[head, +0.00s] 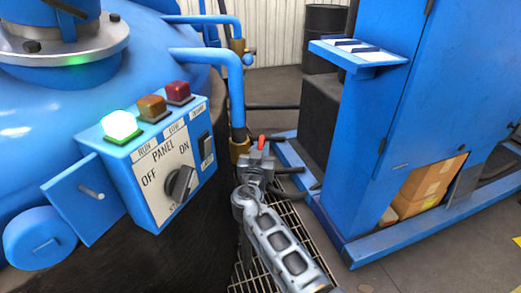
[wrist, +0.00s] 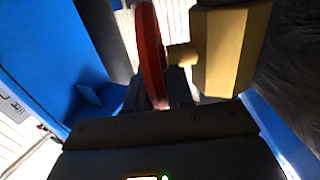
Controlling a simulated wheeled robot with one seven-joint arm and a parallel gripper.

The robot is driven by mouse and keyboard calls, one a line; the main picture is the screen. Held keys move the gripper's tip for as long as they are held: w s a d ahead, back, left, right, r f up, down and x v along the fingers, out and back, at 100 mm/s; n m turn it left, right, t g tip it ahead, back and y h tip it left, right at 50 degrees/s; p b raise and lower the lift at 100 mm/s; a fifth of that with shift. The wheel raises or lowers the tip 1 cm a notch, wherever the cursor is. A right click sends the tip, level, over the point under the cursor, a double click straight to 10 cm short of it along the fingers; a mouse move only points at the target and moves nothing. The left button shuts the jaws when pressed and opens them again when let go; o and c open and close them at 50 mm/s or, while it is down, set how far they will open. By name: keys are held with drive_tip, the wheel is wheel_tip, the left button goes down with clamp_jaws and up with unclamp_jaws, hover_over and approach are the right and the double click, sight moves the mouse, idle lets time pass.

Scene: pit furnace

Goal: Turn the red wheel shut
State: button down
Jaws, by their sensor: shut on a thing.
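The red wheel (wrist: 150,45) shows edge-on in the wrist view, on a short stem from a brass valve body (wrist: 228,50). My gripper (wrist: 158,85) is shut on the wheel's near rim, with one finger on each side. In the head view only a small red part of the wheel (head: 261,142) shows above my gripper (head: 257,160). The rest of it is hidden by my gripper. The brass fitting (head: 239,150) shows just left of it, at the foot of a blue pipe.
A blue control panel (head: 160,165) with a lit green lamp and a knob stands at the left, on the blue furnace (head: 30,120). A blue cabinet (head: 410,110) with a small shelf (head: 355,55) stands at the right. Floor grating (head: 290,225) lies under my arm.

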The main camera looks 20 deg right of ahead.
drive_tip(key=r+g+p, duration=0.1)
drive_tip(key=p, duration=0.2)
drive_tip(key=shift+w+y, duration=0.1)
drive_tip(key=shift+y, duration=0.2)
drive_tip(key=g+p, duration=0.1)
drive_tip(key=p, duration=0.1)
drive_tip(key=g+y+p, duration=0.1)
drive_tip(key=p, duration=0.1)
drive_tip(key=shift+w+d+r, duration=0.15)
drive_tip(key=shift+w+r, duration=0.05)
drive_tip(key=shift+w, duration=0.05)
drive_tip(key=g+p, duration=0.1)
drive_tip(key=g+y+p, duration=0.1)
drive_tip(key=p, duration=0.1)
drive_tip(key=shift+w+d+f, duration=0.15)
drive_tip(key=shift+w, duration=0.1)
drive_tip(key=shift+w+f+g+y+p, duration=0.15)
drive_tip(key=shift+g+y+p, duration=0.25)
drive_tip(key=shift+g+p, duration=0.4)
drive_tip(key=c, duration=1.1)
unclamp_jaws()
drive_tip(key=shift+p+v, duration=0.45)
drive_tip(key=shift+v, duration=3.4)
